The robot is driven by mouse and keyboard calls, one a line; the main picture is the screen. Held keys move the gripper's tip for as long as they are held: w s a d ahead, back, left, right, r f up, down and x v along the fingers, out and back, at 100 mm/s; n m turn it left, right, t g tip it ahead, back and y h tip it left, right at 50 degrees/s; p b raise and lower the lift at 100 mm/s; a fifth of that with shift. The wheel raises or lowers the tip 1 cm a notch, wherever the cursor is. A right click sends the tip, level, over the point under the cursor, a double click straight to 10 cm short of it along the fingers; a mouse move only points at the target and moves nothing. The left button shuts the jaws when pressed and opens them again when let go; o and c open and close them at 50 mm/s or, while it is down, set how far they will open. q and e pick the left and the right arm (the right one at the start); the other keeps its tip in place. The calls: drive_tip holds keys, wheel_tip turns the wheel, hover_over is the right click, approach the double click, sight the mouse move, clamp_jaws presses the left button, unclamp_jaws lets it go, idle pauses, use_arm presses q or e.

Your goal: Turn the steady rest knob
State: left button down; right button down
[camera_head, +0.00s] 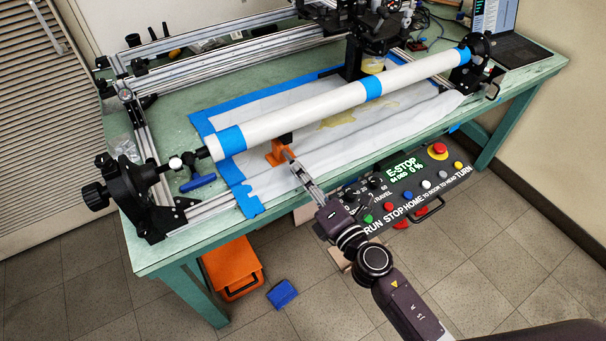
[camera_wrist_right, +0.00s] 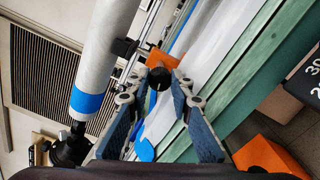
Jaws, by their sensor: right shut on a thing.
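The orange steady rest (camera_head: 276,154) stands on the table under the white, blue-taped tube (camera_head: 335,105), near the tube's left part. The steady rest also shows in the right wrist view (camera_wrist_right: 160,60). Its dark round knob (camera_wrist_right: 159,77) faces the wrist camera. My right gripper (camera_head: 290,157) reaches up from the front to the steady rest. Its fingers (camera_wrist_right: 160,82) are shut on the knob, one on each side, in the right wrist view. In the head view the gripper hides the knob. My left gripper is not in view.
A control panel (camera_head: 405,190) with an E-STOP display and buttons hangs at the table's front, right of my right arm. A blue-handled tool (camera_head: 198,182) lies left of the steady rest. An orange bin (camera_head: 231,264) and a blue box (camera_head: 282,294) are on the floor.

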drive_tip(key=shift+f, duration=0.1)
idle(0.3)
drive_tip(key=c, duration=1.7)
unclamp_jaws()
drive_tip(key=shift+s, duration=0.1)
drive_tip(key=v, duration=1.2)
